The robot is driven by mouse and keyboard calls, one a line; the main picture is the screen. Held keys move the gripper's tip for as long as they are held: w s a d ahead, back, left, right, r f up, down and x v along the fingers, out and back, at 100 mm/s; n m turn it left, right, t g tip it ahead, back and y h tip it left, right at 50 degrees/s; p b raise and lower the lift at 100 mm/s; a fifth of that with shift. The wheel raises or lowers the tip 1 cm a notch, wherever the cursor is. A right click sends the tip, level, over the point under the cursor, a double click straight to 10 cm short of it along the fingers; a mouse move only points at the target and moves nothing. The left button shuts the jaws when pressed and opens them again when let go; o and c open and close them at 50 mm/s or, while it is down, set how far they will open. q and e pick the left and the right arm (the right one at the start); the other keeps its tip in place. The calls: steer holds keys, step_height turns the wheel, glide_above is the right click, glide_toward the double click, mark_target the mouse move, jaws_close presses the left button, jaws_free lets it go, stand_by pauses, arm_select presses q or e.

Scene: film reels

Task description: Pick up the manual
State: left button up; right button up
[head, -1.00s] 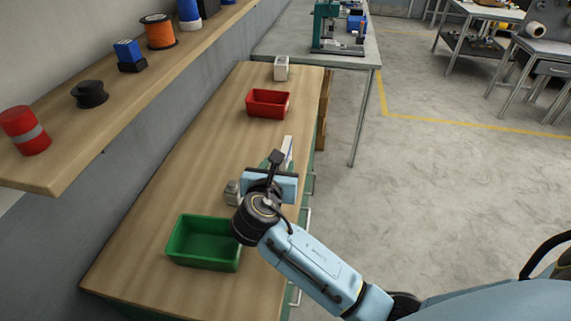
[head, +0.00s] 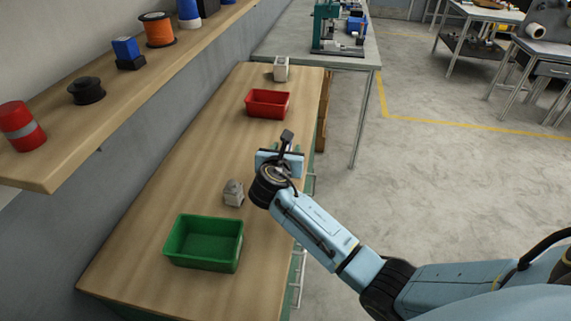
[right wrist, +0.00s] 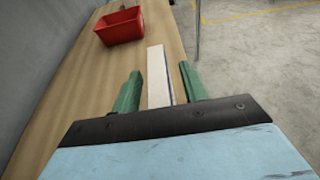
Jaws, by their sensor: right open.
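The manual (right wrist: 157,66) seems to be the flat white item with a thin dark blue right edge on the wooden bench in the right wrist view. It lies lengthwise ahead of my right gripper, between the lines of its two green fingers. My right gripper (right wrist: 157,78) is open, its fingers apart on either side of the manual; whether they touch it cannot be told. In the head view my right gripper (head: 280,160) is over the bench's right side and hides the manual. My left gripper is not in view.
A red bin (head: 267,103) stands farther along the bench (head: 180,180), with a small pale box (head: 281,68) behind it. A green bin (head: 204,243) is at the near end, and a small grey object (head: 233,193) stands left of my right wrist. A shelf (head: 60,165) runs along the left.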

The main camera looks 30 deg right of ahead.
jaws_close()
